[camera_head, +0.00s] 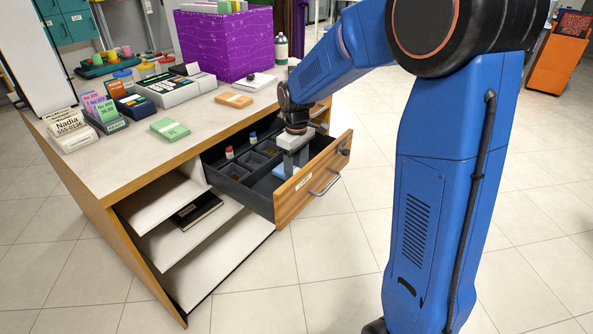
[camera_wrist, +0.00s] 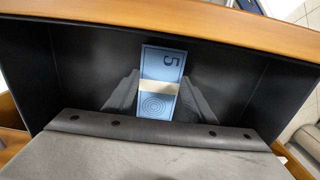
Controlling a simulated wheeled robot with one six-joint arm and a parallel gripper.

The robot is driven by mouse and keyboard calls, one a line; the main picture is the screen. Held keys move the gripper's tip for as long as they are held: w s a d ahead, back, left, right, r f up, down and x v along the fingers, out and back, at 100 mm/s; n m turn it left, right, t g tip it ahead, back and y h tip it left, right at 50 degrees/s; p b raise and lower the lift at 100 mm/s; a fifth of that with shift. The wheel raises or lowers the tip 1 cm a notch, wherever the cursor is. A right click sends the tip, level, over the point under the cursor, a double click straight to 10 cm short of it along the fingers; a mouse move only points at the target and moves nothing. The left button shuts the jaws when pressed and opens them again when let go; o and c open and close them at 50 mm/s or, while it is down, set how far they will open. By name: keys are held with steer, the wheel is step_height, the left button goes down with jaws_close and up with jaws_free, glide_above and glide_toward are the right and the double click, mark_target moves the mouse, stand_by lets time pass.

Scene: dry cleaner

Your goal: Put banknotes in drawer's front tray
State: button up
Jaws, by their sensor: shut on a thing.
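A bundle of blue banknotes with a pale band and a "5" (camera_wrist: 161,64) is between the fingers of my gripper (camera_wrist: 158,98) in the wrist view. My gripper (camera_head: 291,168) is shut on it, low inside the open drawer's front tray (camera_head: 268,187). In the head view the blue bundle (camera_head: 284,172) shows partly below the fingers. Whether it touches the tray floor cannot be told. A green banknote bundle (camera_head: 170,129) and an orange banknote bundle (camera_head: 234,100) lie on the counter top.
The drawer's wooden front (camera_head: 312,180) stands pulled out, with a divided black insert (camera_head: 256,159) holding small red- and blue-topped items behind the front tray. A cash register (camera_head: 177,87), card holders (camera_head: 105,114) and a purple box (camera_head: 226,45) stand on the counter (camera_head: 125,160).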

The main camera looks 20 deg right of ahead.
steer(key=shift+f, duration=0.2)
steer(key=o, duration=1.1)
steer(key=shift+c, duration=0.2)
steer(key=shift+r, duration=0.1)
step_height(320, 180, up, 11)
steer(key=s+d+r+m+t, duration=0.1)
steer(key=s+d+r+m, duration=0.1)
steer(key=s, duration=0.6)
steer(key=s+d+r+m+t, duration=0.1)
steer(key=s+d+r, duration=0.15)
steer(key=s, duration=0.65)
steer(key=s+f+m+t, duration=0.1)
steer(key=s+f+m, duration=0.1)
steer(key=s, duration=0.5)
steer(key=s+d+f+m+t, duration=0.1)
steer(key=s+f+m, duration=0.1)
steer(key=s, duration=0.6)
steer(key=shift+s+d+f+t, duration=0.2)
steer(key=shift+d+t, duration=0.1)
steer(key=shift+t, duration=0.1)
